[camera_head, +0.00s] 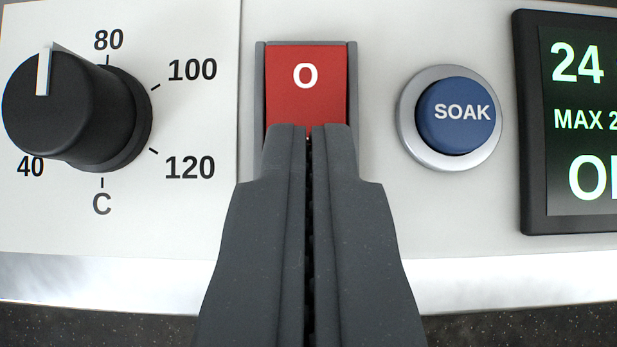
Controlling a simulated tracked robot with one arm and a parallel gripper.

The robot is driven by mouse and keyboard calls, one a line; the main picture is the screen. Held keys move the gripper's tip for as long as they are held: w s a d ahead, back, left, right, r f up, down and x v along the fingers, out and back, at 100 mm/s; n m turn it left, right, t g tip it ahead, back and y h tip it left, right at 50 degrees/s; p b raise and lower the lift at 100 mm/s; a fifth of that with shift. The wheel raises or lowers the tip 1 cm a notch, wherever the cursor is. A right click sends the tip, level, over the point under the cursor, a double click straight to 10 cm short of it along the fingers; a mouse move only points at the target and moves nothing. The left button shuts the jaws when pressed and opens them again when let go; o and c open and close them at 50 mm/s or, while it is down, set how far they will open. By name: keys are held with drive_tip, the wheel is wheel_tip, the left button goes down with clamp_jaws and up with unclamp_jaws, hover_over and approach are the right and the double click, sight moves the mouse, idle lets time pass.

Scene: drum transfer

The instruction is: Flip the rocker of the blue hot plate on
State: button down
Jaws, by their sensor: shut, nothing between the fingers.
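The hot plate's front panel (210,225) fills the view, white with a silver lower edge. Its red rocker (305,100) sits in a grey frame near the middle, with a white "O" on its upper half. My gripper (309,130) is shut and empty, its fingertips right in front of the lower half of the rocker, hiding it. I cannot tell whether the tips touch the rocker. The display (580,120) at the right edge is partly cut off and reads "24", "MAX 2" and a line starting with "O". No blue body shows in this view.
A black temperature knob (60,105) sticks out left of the rocker, its white pointer upward, on a scale marked 40 to 120 C. A blue "SOAK" button (455,115) in a silver ring is to the right. A dark speckled surface (90,325) lies below the panel.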

drive_tip(key=shift+r, duration=0.55)
drive_tip(key=shift+r, duration=0.25)
drive_tip(key=r, duration=0.2)
drive_tip(key=r+p, duration=0.1)
drive_tip(key=r, duration=0.1)
drive_tip(key=shift+s, duration=0.25)
drive_tip(key=s+r+b, duration=0.1)
drive_tip(key=s+r, duration=0.4)
drive_tip(key=s, duration=0.3)
drive_tip(key=shift+a+r, duration=0.15)
